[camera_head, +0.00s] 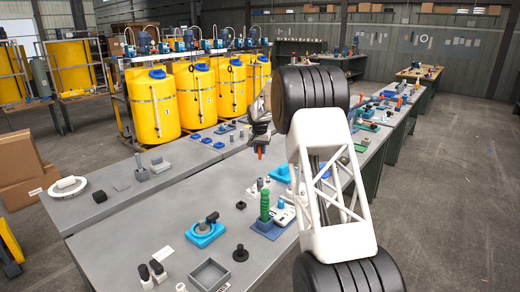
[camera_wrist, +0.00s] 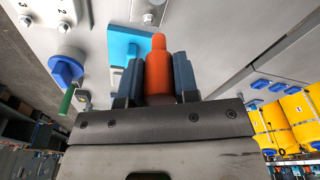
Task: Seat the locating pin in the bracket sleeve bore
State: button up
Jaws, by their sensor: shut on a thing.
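My gripper (camera_head: 259,140) is over the middle of the grey bench, seen partly behind my arm in the head view. In the wrist view its two dark blue-grey fingers (camera_wrist: 158,72) are shut on an orange pin (camera_wrist: 156,62) with a narrower rounded tip. The pin (camera_head: 260,153) points down above the bench in the head view. A light blue block (camera_wrist: 125,42) lies beyond the fingers in the wrist view, apart from the pin as far as I can tell. I cannot make out the bracket sleeve or its bore for certain.
A green ribbed handle (camera_head: 265,205) stands upright near my arm. A blue base with a dark fitting (camera_head: 205,232), a grey open tray (camera_head: 209,275) and a black knob (camera_head: 240,253) are at the front. Yellow tanks (camera_head: 153,103) stand behind the bench.

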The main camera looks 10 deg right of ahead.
aim_at(260, 154)
jog(key=shift+f, duration=2.5)
jog(key=shift+f, duration=4.25)
dwell(1.2)
